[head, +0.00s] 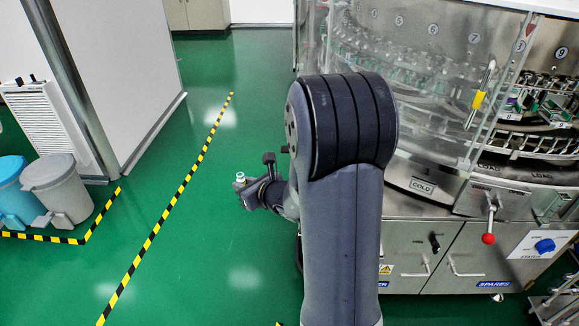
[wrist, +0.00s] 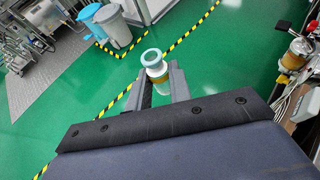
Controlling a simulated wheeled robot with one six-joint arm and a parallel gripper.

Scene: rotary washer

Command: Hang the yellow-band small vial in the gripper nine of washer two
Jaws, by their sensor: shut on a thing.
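My gripper (wrist: 160,88) is shut on a small clear vial (wrist: 153,58), which has a pale teal-and-white rim and a yellow-orange band. The vial stands up between the two fingers, clear of any surface. In the head view my gripper (head: 250,192) is small and holds the vial (head: 240,178) over the green floor, left of the washer. The rotary washer (head: 425,185) fills the right side of the head view, with numbered plates along its top. A plate reading 9 (head: 561,53) is at the far right, above a row of small holders (head: 540,98). My arm hides part of the washer.
A clear panel with a yellow-tagged handle (head: 478,99) stands before the washer. A red-knobbed lever (head: 488,238) projects below. Two bins (head: 60,187) stand left. An amber container (wrist: 299,50) is at right in the wrist view. The floor at left is open.

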